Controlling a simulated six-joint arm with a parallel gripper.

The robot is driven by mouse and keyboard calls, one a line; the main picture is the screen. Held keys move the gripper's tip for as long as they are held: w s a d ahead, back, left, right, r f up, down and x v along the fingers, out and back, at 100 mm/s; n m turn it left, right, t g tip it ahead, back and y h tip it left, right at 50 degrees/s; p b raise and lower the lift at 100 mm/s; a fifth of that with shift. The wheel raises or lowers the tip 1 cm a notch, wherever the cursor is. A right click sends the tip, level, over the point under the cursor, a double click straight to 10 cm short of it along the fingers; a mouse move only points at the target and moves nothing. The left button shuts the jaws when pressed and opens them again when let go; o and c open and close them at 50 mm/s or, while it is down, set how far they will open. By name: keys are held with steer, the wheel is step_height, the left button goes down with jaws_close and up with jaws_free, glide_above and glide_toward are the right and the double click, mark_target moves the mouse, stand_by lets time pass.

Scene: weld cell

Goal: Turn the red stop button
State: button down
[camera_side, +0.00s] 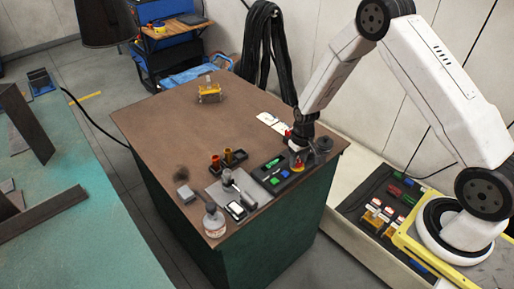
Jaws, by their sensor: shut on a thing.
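The red stop button (294,164) sits on a small yellow base near the right front edge of the brown-topped table (165,130). Only a little of its red shows, because my gripper (299,150) is right over it. My gripper points down and is shut on the button. The fingers are dark and small in this view, so their exact contact with the button is hard to make out.
A black tray with green and blue pieces (277,174) lies just left of my gripper. A yellow item (209,93) is at the back; the table's middle is clear.

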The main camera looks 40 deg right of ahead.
steer(key=shift+c, duration=1)
jaws_free()
steer(key=shift+r, duration=0.15)
steer(key=shift+d+r, duration=0.1)
steer(key=shift+r, duration=3.6)
steer(key=shift+s+r, duration=0.1)
